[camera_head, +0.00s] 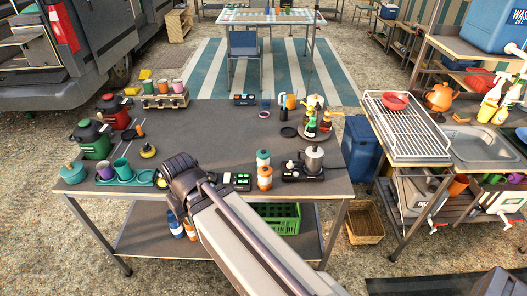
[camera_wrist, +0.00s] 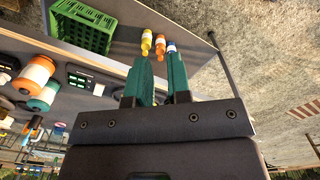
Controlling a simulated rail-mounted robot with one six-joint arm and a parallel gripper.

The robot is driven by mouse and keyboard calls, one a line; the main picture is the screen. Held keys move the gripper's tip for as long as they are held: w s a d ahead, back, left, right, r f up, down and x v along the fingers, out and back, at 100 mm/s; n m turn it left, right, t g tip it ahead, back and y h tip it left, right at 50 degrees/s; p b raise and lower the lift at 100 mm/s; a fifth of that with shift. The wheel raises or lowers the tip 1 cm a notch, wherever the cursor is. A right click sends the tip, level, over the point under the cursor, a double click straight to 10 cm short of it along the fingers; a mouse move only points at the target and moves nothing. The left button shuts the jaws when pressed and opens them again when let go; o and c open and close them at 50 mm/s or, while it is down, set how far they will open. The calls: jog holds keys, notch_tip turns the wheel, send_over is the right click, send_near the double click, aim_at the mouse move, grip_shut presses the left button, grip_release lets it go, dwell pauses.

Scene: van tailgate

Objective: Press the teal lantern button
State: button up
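A teal rounded object (camera_head: 72,173) with a small knob on top stands at the near left corner of the table in the head view. It may be the teal lantern; its button cannot be made out. My gripper points down past the table's near edge, right of the teal object and well apart from it. In the head view my wrist hides most of the gripper. In the wrist view its two teal fingers (camera_wrist: 160,78) stand apart with nothing between them. The teal object is not seen in the wrist view.
A teal tray with cups (camera_head: 122,179) lies between the teal object and my wrist. Green (camera_head: 94,144) and red (camera_head: 117,115) containers stand behind. A green crate (camera_wrist: 82,28) sits on the lower shelf.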

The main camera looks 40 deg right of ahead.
grip_shut()
dwell(0.8)
